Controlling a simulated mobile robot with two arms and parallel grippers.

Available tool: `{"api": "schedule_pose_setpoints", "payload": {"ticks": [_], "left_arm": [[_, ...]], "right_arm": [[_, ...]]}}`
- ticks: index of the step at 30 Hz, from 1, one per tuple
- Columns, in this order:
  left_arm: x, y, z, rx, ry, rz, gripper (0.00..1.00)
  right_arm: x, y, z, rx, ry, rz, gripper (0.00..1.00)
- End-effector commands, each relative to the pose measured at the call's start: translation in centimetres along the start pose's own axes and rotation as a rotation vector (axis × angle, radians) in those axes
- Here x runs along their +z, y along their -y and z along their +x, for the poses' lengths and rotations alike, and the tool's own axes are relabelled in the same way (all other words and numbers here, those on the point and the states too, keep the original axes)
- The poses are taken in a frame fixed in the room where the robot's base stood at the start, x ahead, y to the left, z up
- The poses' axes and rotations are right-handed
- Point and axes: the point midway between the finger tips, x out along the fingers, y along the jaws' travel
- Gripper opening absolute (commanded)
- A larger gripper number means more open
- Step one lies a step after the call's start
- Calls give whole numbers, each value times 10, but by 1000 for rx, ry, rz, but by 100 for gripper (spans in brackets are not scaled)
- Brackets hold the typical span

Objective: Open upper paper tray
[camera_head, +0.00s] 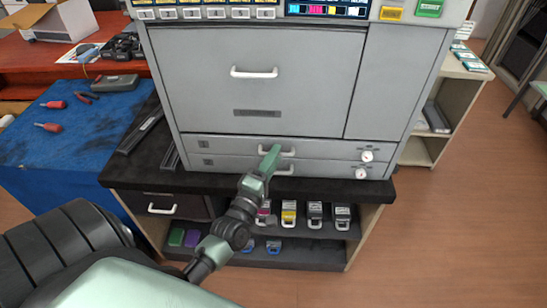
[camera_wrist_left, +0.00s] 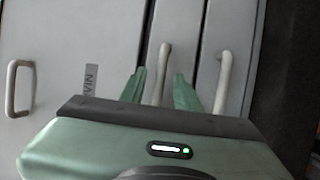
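The upper paper tray (camera_head: 232,145) is the upper of two thin grey drawer fronts at the printer's base. It is closed, flush with the body. Its pale bar handle (camera_wrist_left: 161,75) lies between my left gripper's fingers (camera_wrist_left: 159,90) in the left wrist view. The green fingers stand apart on either side of the bar, with gaps visible, so the gripper is open. In the head view my left gripper (camera_head: 270,157) covers part of this handle. The lower tray (camera_head: 225,164), also closed, has its own handle (camera_wrist_left: 223,82) just outside the fingers. My right gripper is not in view.
The printer's large front panel (camera_head: 300,70) with a handle is above the trays. The printer stands on a black-topped cabinet (camera_head: 130,172) with cartridges on its shelves. A blue-covered table (camera_head: 65,105) with tools is at the left. Wooden floor (camera_head: 450,230) is open at the right.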

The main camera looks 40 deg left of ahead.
Motion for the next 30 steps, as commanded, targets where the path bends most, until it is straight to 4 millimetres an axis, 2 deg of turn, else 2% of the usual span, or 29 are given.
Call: {"api": "schedule_pose_setpoints", "payload": {"ticks": [2, 6, 30], "left_arm": [[0, 0, 0, 0, 0, 0, 32], [0, 0, 0, -1, 0, 0, 0], [0, 1, -1, -2, 0, 0, 0]], "right_arm": [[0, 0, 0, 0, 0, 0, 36], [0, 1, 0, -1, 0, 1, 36], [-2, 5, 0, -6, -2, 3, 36]]}}
